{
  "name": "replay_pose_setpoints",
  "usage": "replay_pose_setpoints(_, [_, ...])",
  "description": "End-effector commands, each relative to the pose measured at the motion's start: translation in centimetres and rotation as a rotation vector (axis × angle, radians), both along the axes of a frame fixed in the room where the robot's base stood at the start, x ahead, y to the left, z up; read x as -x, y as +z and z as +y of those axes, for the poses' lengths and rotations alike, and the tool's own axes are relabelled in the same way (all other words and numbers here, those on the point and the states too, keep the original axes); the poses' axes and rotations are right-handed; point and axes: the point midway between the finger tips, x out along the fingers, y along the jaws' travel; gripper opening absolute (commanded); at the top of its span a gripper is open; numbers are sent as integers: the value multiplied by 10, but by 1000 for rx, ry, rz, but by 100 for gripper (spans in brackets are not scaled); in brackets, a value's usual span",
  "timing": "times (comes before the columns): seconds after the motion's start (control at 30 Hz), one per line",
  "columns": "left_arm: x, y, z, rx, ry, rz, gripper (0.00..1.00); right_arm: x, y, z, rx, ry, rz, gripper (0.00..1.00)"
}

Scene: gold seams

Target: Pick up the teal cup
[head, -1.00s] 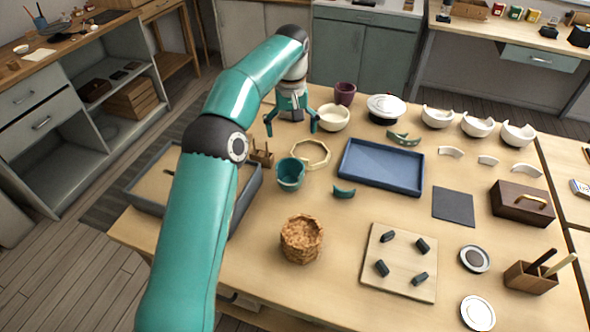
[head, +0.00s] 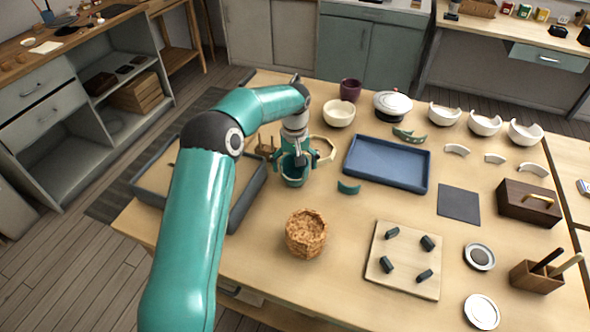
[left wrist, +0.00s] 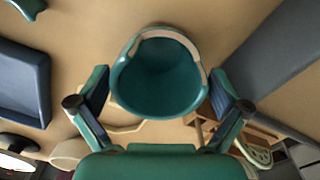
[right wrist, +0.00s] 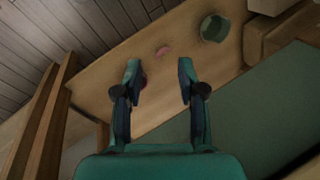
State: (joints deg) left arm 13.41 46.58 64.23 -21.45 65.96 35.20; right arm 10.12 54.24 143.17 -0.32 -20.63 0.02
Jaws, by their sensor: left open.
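The teal cup (head: 294,181) stands upright on the wooden table, left of the blue tray. In the left wrist view the cup (left wrist: 160,88) shows its hollow inside and a rim with a pale, broken-looking edge. My left gripper (head: 297,161) is right over the cup, pointing down. Its fingers are open, one on each side of the cup, with visible gaps in the left wrist view. My right gripper (right wrist: 160,72) is open and empty, outside the head view.
A blue tray (head: 388,164) lies right of the cup, with a teal shard (head: 348,187) between them. A pale octagonal frame (head: 327,148) and a small wooden rack (head: 266,149) are close by.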

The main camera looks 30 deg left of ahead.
Motion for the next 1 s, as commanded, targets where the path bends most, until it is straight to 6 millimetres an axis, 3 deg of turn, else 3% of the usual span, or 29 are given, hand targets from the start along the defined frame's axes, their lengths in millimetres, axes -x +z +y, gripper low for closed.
replay_pose_setpoints(0.13, [0, -15, 0, 1, 0, 1, 100, 0, 3, 0, 0, 0, 0, 40])
replay_pose_setpoints(0.37, [-1, -18, 0, 0, 0, -1, 100, 0, 3, 0, 0, 0, 0, 40])
replay_pose_setpoints(0.4, [-1, -18, 0, 0, 0, -1, 98, 0, 3, 0, 0, 0, 0, 40])
replay_pose_setpoints(0.67, [-1, -18, 0, 0, 0, -1, 55, 0, 3, 0, 0, 0, 0, 40])
replay_pose_setpoints(1.0, [-1, -15, 0, -1, -1, -2, 53, 0, 3, 0, 0, 0, 0, 40])
